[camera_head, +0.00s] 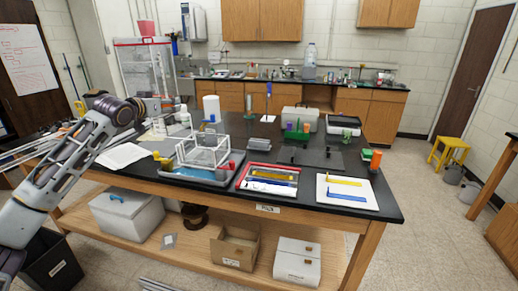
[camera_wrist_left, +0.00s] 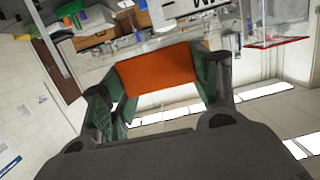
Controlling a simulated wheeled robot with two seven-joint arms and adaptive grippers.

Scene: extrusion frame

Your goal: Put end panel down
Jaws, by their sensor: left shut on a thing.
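My left arm reaches in from the left in the head view, and its gripper (camera_head: 165,104) is over the far left part of the black table, small and hard to make out. In the left wrist view my left gripper (camera_wrist_left: 160,72) is shut on a flat orange panel (camera_wrist_left: 157,77), which spans between the two green-padded fingers. I take it as the end panel. A clear-white box-shaped frame (camera_head: 203,149) stands on a blue-grey tray (camera_head: 213,181) at the table's front. My right gripper is not in view.
A red-rimmed tray (camera_head: 268,194) holds several bars. Right of it, a white board (camera_head: 347,204) carries a yellow and a blue piece. Orange (camera_head: 376,160) and green (camera_head: 366,154) blocks stand at the right edge. A dark mat (camera_head: 310,157) behind has mostly bare surface.

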